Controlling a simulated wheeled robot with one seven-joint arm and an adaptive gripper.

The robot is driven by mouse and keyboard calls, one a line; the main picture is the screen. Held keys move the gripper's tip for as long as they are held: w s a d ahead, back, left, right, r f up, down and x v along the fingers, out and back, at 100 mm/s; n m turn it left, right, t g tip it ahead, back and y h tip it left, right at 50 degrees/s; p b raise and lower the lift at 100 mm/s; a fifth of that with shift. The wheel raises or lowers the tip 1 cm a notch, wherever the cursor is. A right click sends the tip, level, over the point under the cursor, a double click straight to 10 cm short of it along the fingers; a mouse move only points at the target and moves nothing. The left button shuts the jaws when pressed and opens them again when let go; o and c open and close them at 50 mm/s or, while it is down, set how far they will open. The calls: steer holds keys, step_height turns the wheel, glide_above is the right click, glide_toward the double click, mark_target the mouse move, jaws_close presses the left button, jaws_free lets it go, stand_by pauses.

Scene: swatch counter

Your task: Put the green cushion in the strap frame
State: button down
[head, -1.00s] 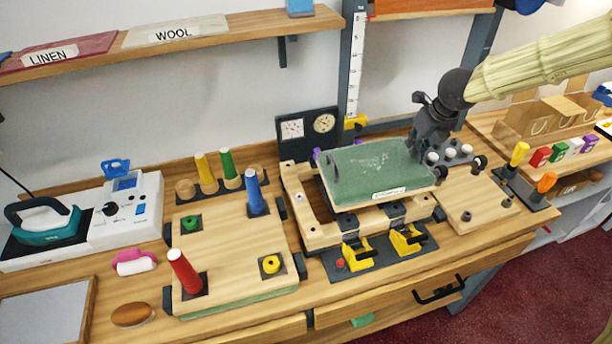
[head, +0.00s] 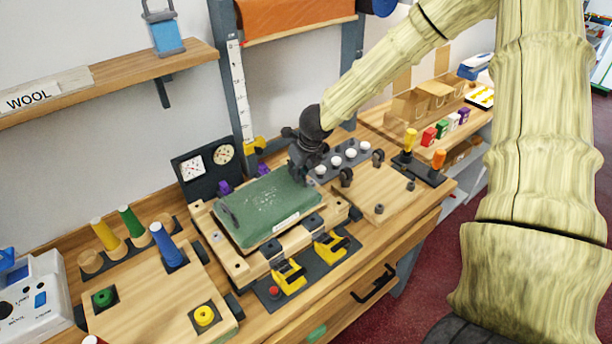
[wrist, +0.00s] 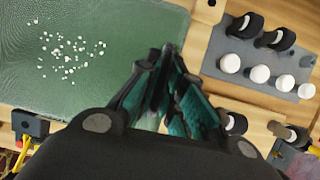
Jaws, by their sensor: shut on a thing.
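The green cushion (head: 262,210) is a flat padded slab with white specks on top and a pale label on its front edge. It lies level over the wooden strap frame (head: 238,264), within or just above its rails; I cannot tell whether it touches. The frame has black clips and yellow buckles (head: 290,277) along its front. My gripper (head: 304,176) is shut on the cushion's right end. In the wrist view, the teal-padded fingers (wrist: 165,75) meet at the edge of the cushion (wrist: 80,60). The grip itself is partly hidden.
A grey strip with white knobs (head: 350,154) lies behind and right of the frame. A pegboard with coloured pegs (head: 150,290) stands close on the left. Dials (head: 205,164) and a ruled post (head: 238,90) stand behind. A wooden board (head: 385,195) is at right.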

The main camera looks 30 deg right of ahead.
steer(key=shift+w+a+f, duration=0.1)
steer(key=shift+a+f, duration=0.1)
steer(key=shift+f, duration=0.25)
steer(key=shift+w+a+f, duration=0.1)
steer(key=shift+a+f, duration=0.1)
steer(key=shift+f, duration=0.2)
steer(key=shift+s+a+f, duration=0.1)
steer(key=shift+s+a, duration=0.05)
steer(key=shift+a, duration=0.1)
steer(key=c, duration=1.5)
jaws_free()
steer(key=shift+d+f, duration=0.4)
steer(key=shift+d, duration=0.4)
steer(key=shift+c, duration=0.2)
steer(key=shift+s+a+r, duration=0.1)
steer(key=shift+a+r, duration=0.25)
steer(key=shift+r, duration=0.25)
steer(key=v, duration=1.1)
steer(key=shift+d, duration=0.2)
steer(key=shift+s, duration=0.15)
